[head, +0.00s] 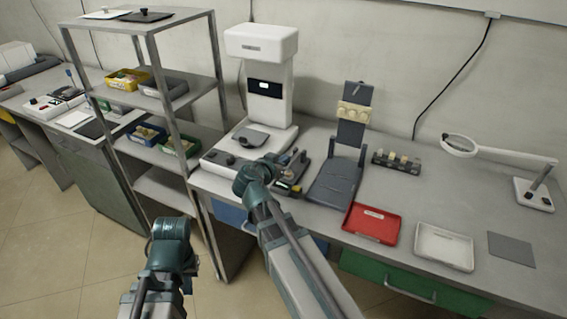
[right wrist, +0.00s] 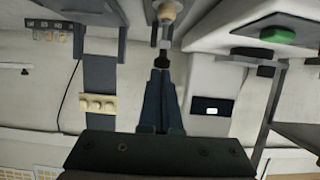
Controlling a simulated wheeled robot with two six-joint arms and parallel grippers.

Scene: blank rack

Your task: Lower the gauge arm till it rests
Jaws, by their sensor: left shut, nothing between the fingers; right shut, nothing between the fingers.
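A small dark fixture (head: 296,168) stands on the bench just beyond my right gripper (head: 278,162), which partly hides it. In the right wrist view, a light wooden knob (right wrist: 167,12) on a pale stem shows at the top. I take it for part of the gauge arm, but cannot tell whether the arm is raised or resting. My right gripper's fingers (right wrist: 161,72) are shut and empty, pointing towards the stem; I cannot tell whether they touch it. My left gripper (head: 172,240) is shut and empty, low over the floor in front of the bench.
A white column machine (head: 260,45) stands behind left. A dark stand (head: 335,182) with a beige block is to the right, then a red tray (head: 371,223), a white tray (head: 444,246) and a magnifier lamp (head: 460,145). A metal shelf rack (head: 180,105) rises at left.

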